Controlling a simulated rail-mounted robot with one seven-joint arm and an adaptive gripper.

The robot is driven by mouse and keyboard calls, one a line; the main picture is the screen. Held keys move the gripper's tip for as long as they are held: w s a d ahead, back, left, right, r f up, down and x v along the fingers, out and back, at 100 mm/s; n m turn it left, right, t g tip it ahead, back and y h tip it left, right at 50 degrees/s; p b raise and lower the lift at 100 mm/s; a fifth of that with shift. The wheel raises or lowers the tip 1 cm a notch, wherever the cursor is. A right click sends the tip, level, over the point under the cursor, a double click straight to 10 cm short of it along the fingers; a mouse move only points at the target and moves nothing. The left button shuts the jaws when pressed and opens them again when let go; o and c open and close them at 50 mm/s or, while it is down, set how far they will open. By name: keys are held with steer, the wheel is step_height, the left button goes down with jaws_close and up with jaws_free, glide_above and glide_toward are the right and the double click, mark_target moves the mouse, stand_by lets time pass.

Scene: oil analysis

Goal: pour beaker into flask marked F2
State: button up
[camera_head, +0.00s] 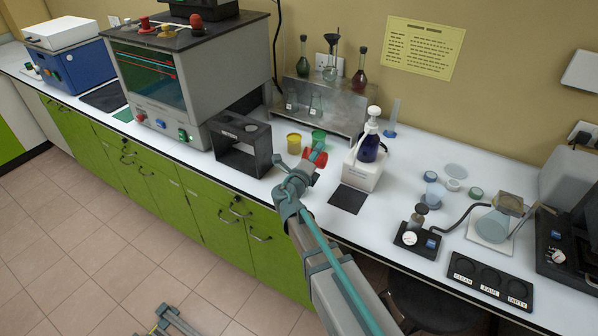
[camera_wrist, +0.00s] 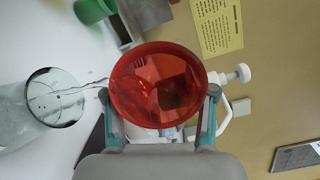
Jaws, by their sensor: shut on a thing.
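My gripper (camera_wrist: 160,120) is shut on a red cup-like vessel (camera_wrist: 158,85), held between its teal fingers. In the head view the red vessel (camera_head: 318,158) is at my gripper (camera_head: 308,168), over the bench. In the wrist view a clear glass vessel (camera_wrist: 30,125) is left of the red one, partly cut off by the frame. A thin clear streak lies between the two; I cannot tell whether it is liquid. Small flasks stand at the metal rack, including a clear one (camera_head: 316,104) with a pale label. I cannot read F2 on any of them.
A yellow cup (camera_head: 294,143) and a green cup (camera_head: 319,138) stand behind my gripper. A dark frame stand (camera_head: 242,150) is left. A pump bottle (camera_head: 369,148) in a white holder (camera_head: 361,176) is right. The metal rack (camera_head: 345,118) is behind.

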steer(key=shift+d+r+n+t+p, duration=0.1)
steer(key=shift+r+n+t+p, duration=0.25)
steer(key=shift+n+p, duration=0.35)
steer(key=shift+d+r+n+t+p, duration=0.1)
steer(key=shift+r+n+t+p, duration=0.25)
steer(key=shift+n, duration=0.55)
stand_by(1.1)
steer(key=shift+a+f+n, duration=0.15)
steer(key=shift+f+n, duration=0.05)
steer(key=shift+n, duration=0.1)
steer(key=shift+r, duration=0.1)
steer(key=shift+d+f+m+b, duration=0.3)
steer(key=shift+m+b, duration=0.25)
steer(key=shift+m, duration=0.25)
steer(key=shift+f+m+g, duration=0.1)
steer(key=shift+m+g, duration=0.3)
steer(key=shift+m, duration=0.2)
